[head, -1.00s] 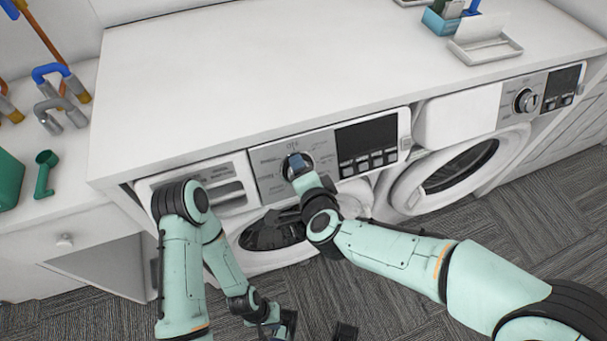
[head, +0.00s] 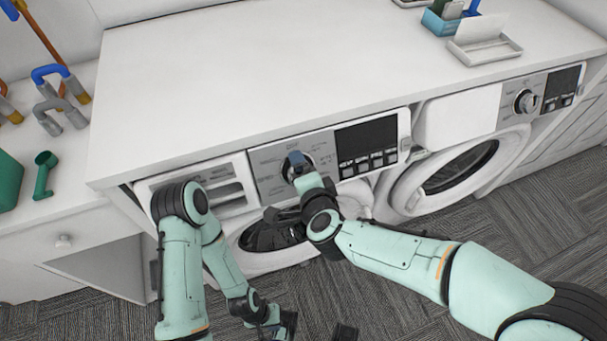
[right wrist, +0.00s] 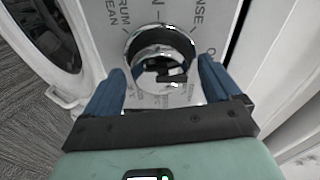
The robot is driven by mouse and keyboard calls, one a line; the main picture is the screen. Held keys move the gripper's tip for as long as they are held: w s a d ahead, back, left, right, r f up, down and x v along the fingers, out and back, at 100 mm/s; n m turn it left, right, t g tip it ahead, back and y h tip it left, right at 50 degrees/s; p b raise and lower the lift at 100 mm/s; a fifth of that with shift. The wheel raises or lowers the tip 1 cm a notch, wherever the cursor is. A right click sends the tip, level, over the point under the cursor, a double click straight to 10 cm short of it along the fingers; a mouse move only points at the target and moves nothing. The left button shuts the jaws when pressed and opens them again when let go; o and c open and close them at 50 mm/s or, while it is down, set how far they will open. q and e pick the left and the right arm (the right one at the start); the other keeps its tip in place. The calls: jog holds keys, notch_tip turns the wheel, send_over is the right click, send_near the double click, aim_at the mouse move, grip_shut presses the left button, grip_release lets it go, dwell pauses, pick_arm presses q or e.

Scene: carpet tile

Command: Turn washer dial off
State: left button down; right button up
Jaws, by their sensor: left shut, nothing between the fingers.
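The washer (head: 262,252) under the white counter has a grey control panel with a round dial (head: 288,171) left of a dark display. The dial also shows in the right wrist view (right wrist: 160,45) as a shiny ring with a dark middle, amid printed labels. My right gripper (head: 297,160) is at the dial and partly covers it in the head view. In the right wrist view its two blue fingers (right wrist: 160,75) stand apart, one on each side of the dial; contact is unclear. My left gripper (head: 288,325) is low, near the floor, shut and empty.
A second machine (head: 465,165) with its own dial (head: 526,101) stands at the right. The white counter (head: 270,75) above is mostly clear. A green cup-like item (head: 45,173) and pipe-like pieces (head: 60,95) are at the left. Grey carpet (head: 440,215) lies below.

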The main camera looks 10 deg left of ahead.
jog(key=p+v, duration=0.3)
jog(key=v, duration=1)
jog(key=shift+s, duration=0.2)
